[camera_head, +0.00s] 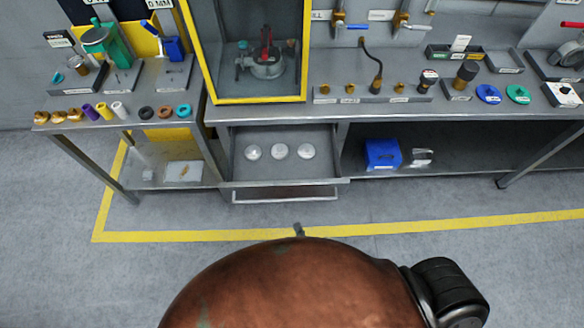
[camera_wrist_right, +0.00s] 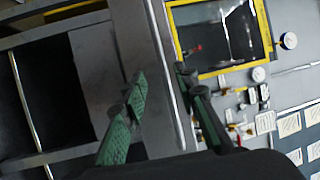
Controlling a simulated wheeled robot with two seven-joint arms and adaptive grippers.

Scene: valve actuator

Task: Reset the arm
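My right gripper (camera_wrist_right: 163,92) shows in the right wrist view, with two green-padded fingers apart and nothing seen between them. Beyond the fingers are a grey bench surface and a yellow-framed cabinet. In the head view, a large rusty-brown rounded part of mine (camera_head: 290,290) with a black end fills the bottom. A small grey tip (camera_head: 299,229) shows just above it, too small to identify. The right gripper's fingers cannot be made out in the head view. My left gripper is in neither view.
An open drawer (camera_head: 236,170) with three white discs juts out from the bench. A yellow-framed cabinet (camera_head: 254,101) holds a valve with a red handle (camera_head: 266,62). Fittings stand along the bench. A blue box (camera_head: 382,154) sits on the lower shelf. The floor in front is clear.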

